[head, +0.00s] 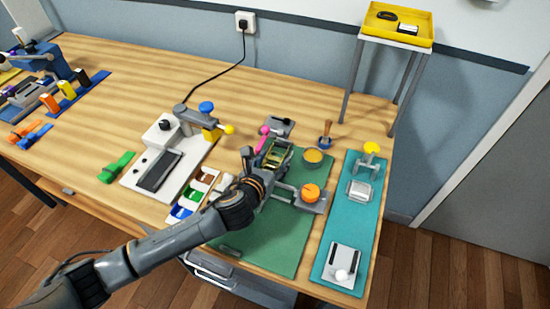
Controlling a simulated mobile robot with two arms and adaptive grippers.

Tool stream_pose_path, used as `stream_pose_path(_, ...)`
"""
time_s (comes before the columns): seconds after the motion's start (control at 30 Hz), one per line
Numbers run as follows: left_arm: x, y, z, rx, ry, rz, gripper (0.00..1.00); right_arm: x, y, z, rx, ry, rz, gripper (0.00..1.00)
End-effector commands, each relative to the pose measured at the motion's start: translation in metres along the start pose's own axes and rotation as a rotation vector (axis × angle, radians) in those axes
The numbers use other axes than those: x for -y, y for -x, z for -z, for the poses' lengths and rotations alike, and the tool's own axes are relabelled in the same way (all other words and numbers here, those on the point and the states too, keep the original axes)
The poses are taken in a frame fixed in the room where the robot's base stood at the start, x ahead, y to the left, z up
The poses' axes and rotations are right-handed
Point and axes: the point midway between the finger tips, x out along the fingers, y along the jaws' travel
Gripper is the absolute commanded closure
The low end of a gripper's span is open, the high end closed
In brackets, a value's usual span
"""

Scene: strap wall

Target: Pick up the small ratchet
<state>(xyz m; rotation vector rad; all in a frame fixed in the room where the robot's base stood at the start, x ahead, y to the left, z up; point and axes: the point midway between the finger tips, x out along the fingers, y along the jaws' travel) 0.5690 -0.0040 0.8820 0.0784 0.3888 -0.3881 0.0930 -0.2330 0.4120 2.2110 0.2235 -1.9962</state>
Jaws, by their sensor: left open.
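My left arm reaches in from the lower left, over the green mat (285,240). Its gripper (266,164) is open at the far part of this mat. A small metal piece with yellowish-green parts (276,152) sits right at the fingers and looks like the small ratchet, but the gripper partly hides it. I cannot tell whether the fingers touch it. My right gripper is not in view.
A grey fixture with an orange knob (310,193) stands close right of the gripper. A teal mat (343,228) with metal fixtures lies right; a white machine (150,171) stands left.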

Motion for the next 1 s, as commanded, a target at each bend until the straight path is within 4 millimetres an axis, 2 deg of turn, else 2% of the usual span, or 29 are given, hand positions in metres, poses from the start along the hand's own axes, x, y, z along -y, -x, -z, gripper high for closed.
stream_pose_path(0.23, 0.0, -0.002, 0.0, 0.0, 0.0, 0.0, 0.47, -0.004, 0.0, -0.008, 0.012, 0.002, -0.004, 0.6)
stream_pose_path(0.4, 0.0, -0.001, 0.0, -0.001, 0.0, 0.0, 0.82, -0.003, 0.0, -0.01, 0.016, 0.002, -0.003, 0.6)
stream_pose_path(0.47, 0.0, -0.001, 0.0, -0.001, 0.0, 0.0, 0.92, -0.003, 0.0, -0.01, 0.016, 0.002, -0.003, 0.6)
stream_pose_path(0.77, 0.0, 0.0, -0.003, 0.002, 0.0, 0.001, 0.92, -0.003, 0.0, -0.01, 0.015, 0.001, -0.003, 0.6)
stream_pose_path(0.87, 0.0, 0.002, -0.009, 0.003, -0.001, 0.0, 0.92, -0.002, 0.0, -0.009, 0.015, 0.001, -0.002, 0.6)
stream_pose_path(1.0, 0.0, 0.009, -0.027, 0.007, -0.001, 0.001, 0.92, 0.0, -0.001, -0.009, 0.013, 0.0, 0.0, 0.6)
